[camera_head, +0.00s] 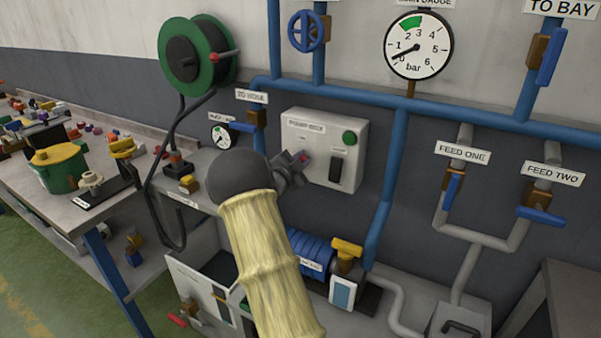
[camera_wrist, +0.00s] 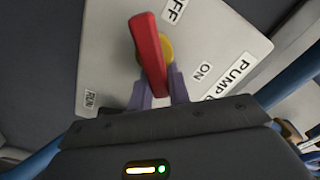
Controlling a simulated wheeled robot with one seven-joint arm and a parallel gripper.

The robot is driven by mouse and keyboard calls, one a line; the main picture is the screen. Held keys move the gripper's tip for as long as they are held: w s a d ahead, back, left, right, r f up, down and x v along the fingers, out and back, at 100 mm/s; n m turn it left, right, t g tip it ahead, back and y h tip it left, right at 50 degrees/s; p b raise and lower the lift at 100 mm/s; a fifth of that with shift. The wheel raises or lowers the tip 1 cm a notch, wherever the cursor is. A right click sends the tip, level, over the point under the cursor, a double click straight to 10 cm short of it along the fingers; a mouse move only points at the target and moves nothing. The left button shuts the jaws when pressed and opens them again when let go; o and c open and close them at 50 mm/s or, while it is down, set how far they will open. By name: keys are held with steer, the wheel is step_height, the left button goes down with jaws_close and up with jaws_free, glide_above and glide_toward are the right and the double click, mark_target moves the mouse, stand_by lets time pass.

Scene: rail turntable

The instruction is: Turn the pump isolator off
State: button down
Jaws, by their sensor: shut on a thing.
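The pump isolator is a red handle (camera_wrist: 150,55) on a yellow disc (camera_wrist: 167,48), set on the grey pump box (camera_wrist: 115,60) with OFF and ON labels beside it. My gripper (camera_wrist: 158,88) is shut on the red handle, with a finger on each side of its lower end in the wrist view. I cannot tell which label the handle points to. In the head view my gripper (camera_head: 297,168) is at the left part of the pump box (camera_head: 318,130). The handle is mostly hidden there by my gripper.
The pump box carries a green button (camera_head: 349,138) and a black switch (camera_head: 336,170). Blue pipes (camera_head: 395,165) run close on its right. A blue pump (camera_head: 312,250) with a yellow valve handle (camera_head: 347,247) sits below. The main gauge (camera_head: 419,45) needle is near zero.

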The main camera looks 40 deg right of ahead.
steer(key=m+b, duration=0.2)
steer(key=b, duration=0.2)
steer(key=f+m+b, duration=0.1)
steer(key=m+b, duration=0.2)
steer(key=b, duration=0.2)
steer(key=f+m+b, duration=0.1)
steer(key=m+b, duration=0.2)
steer(key=b, duration=0.1)
steer(key=shift+s+d, duration=0.1)
steer(key=shift+s, duration=0.2)
steer(key=c, duration=1.3)
jaws_free()
steer(key=shift+r, duration=0.1)
steer(key=b+v, duration=0.1)
steer(key=v, duration=1.6)
steer(key=shift+a, duration=0.2)
